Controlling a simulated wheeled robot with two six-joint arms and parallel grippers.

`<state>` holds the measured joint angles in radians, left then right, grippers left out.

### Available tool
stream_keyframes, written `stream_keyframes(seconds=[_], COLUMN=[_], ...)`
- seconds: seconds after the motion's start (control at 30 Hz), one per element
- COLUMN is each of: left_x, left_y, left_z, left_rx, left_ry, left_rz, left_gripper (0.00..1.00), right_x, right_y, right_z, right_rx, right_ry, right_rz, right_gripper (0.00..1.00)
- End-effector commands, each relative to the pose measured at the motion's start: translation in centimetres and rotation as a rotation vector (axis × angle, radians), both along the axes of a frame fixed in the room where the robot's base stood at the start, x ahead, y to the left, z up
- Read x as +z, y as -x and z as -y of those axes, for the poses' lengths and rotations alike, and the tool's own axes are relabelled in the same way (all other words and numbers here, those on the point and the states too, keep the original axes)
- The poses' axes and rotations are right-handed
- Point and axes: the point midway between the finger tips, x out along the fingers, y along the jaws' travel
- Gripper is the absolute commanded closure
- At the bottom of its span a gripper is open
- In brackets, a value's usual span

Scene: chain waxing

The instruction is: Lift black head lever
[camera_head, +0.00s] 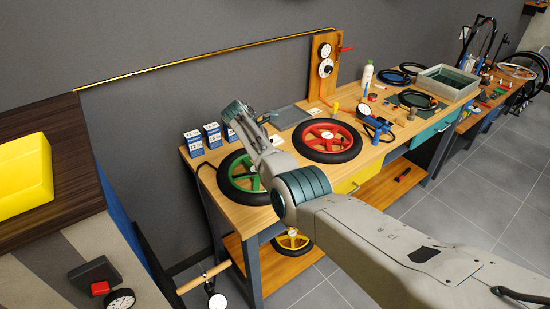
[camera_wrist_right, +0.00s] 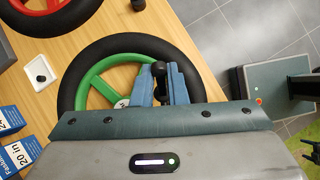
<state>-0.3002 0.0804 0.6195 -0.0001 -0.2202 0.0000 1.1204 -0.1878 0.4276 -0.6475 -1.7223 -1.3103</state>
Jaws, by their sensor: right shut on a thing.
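In the right wrist view, my right gripper (camera_wrist_right: 161,88) has its two blue fingers closed around a small dark part. The black rounded end of this part, seemingly the head lever (camera_wrist_right: 160,69), sticks out past the fingertips. It lies in line with the hub and rim area of the green-spoked wheel (camera_wrist_right: 95,82); contact with the wheel cannot be told. In the head view, my right arm reaches over this wheel (camera_head: 229,184) on the wooden bench (camera_head: 392,155), and the fingertips are hidden behind the wrist. My left gripper is not in view.
A red-spoked wheel (camera_head: 327,141) lies next to the green one. Blue-and-white boxes (camera_head: 212,136) stand at the back left. A blue pump with a gauge (camera_head: 375,124) sits to the right. A cabinet with a yellow block (camera_head: 24,172) is at the left.

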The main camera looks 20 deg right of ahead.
Motion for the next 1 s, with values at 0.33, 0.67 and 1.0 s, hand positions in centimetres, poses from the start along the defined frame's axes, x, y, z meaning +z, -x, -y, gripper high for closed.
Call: stream_keyframes(seconds=[0.33,0.67,1.0], left_x=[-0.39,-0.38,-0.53], left_y=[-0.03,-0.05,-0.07], left_z=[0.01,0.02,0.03], left_rx=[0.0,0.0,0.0], left_ry=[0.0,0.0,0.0], left_rz=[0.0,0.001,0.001], left_gripper=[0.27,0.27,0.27], right_x=[0.09,0.08,0.2], right_y=[-0.03,-0.03,-0.06], right_z=[-0.19,-0.18,-0.33], right_rx=[0.001,0.0,0.0], right_ry=[0.036,0.035,0.035], right_rz=[-0.005,-0.005,-0.005], right_gripper=[1.0,0.7,0.66])
